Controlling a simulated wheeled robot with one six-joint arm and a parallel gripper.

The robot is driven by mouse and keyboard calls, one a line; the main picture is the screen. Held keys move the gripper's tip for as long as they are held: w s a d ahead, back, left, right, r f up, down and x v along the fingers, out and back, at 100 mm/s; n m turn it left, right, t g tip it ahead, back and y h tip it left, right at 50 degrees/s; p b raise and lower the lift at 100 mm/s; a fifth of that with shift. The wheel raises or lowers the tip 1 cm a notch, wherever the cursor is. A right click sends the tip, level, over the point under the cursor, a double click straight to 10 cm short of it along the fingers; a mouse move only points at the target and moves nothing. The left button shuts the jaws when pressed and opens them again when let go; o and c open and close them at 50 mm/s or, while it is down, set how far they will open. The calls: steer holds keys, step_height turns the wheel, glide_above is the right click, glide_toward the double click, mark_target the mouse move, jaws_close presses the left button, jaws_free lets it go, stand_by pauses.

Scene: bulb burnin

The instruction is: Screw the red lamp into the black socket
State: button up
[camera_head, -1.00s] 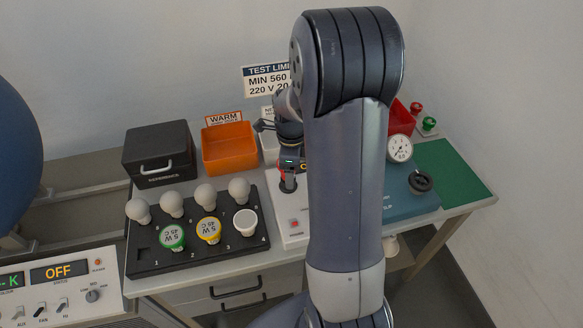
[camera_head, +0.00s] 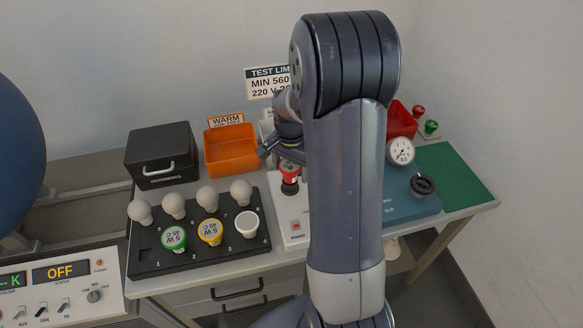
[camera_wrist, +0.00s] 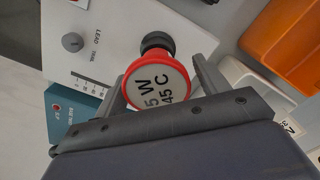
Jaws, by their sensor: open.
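The red lamp (camera_head: 289,167) stands upright in the black socket (camera_head: 290,187) on the white tester panel. In the wrist view the lamp's red rim and white face (camera_wrist: 155,84), marked 5 W 45 C, look toward the camera, with the black socket (camera_wrist: 157,42) behind. My gripper (camera_head: 279,154) is open, just above the lamp in the head view. In the wrist view its two fingers (camera_wrist: 158,84) show on either side of the lamp, with a gap at the right finger. How far the lamp is seated in the socket cannot be told.
A black rack (camera_head: 150,262) holds several bulbs and lamps at the left. An orange bin (camera_head: 231,150) and black reference box (camera_head: 161,153) stand behind. A blue device with a gauge (camera_head: 400,151) is right of my arm. A green mat (camera_head: 455,175) lies clear at the right.

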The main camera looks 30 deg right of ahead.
steer(key=n, duration=0.4)
steer(key=shift+w, duration=0.15)
steer(key=n, duration=0.5)
steer(key=shift+w+a, duration=0.1)
steer(key=shift+w, duration=0.05)
steer(key=shift+c, duration=0.2)
steer(key=c, duration=0.8)
steer(key=m, duration=0.5)
steer(key=shift+s, duration=0.2)
steer(key=shift+c, duration=0.2)
steer(key=m, duration=0.5)
steer(key=shift+s+d+f+m, duration=0.1)
steer(key=shift+s+d+m, duration=0.1)
steer(key=shift+s+m, duration=0.15)
steer(key=m, duration=0.6)
steer(key=shift+s+m, duration=0.25)
steer(key=shift+m, duration=0.1)
steer(key=m, duration=0.5)
steer(key=shift+s+f, duration=0.1)
steer(key=shift+s, duration=0.15)
